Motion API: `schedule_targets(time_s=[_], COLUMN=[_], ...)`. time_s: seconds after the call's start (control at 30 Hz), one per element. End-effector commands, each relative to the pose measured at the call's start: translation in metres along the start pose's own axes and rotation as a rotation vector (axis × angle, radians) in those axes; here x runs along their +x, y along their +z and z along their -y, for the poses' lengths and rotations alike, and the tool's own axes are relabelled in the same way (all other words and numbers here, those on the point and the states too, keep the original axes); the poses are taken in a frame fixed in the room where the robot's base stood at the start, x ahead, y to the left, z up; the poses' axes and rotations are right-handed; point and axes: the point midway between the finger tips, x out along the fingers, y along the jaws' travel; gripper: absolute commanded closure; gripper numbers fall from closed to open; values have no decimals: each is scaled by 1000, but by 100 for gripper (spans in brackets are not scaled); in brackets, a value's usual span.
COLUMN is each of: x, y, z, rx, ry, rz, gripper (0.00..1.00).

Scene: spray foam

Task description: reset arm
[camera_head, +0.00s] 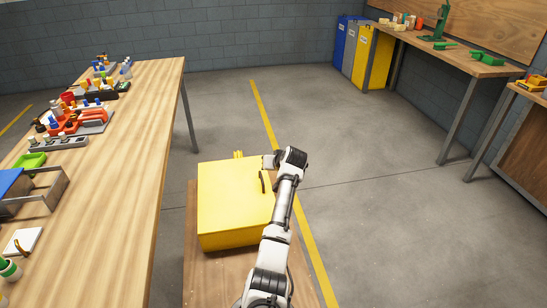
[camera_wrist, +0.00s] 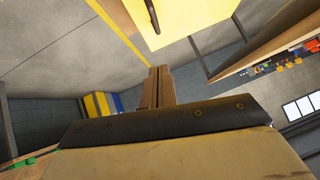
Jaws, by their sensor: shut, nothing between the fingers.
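My gripper (camera_wrist: 159,72) shows in the wrist view with its two fingers together and nothing between them. In the head view my arm reaches forward along the right side of a yellow box, with the wrist bent near its far right corner; the fingers are hard to make out there. The yellow box (camera_head: 228,200) has a dark curved handle (camera_head: 263,181). In the wrist view the box (camera_wrist: 190,15) is at the top edge, and its handle (camera_wrist: 152,15) is beyond the fingertips, with a gap visible between them.
The box stands on a low wooden table (camera_head: 200,284). A long workbench (camera_head: 130,150) on the left holds several tools, trays and small parts. Another bench (camera_head: 470,62) with green items is at the far right, near blue, grey and yellow bins (camera_head: 372,60). The floor between is clear.

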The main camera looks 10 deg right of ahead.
Motion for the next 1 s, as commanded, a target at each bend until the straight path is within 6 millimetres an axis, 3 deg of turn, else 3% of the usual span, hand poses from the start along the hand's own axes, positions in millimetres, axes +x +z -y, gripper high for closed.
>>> schedule_targets(time_s=[0.1,0.37,0.47,0.57,0.77,0.9,1.0], x=[-10,-14,-14,-20,-64,-113,-155], y=[-2,0,-13,-41,-95,-110,-109], z=[1,0,21,65,200,295,360], rx=[0,0,-41,-121,-291,-374,-417], ry=[0,-1,8,20,-17,-90,-162], rz=[0,0,-50,-163,-479,-693,-840], gripper=[100,100,100,100,100,100,100])
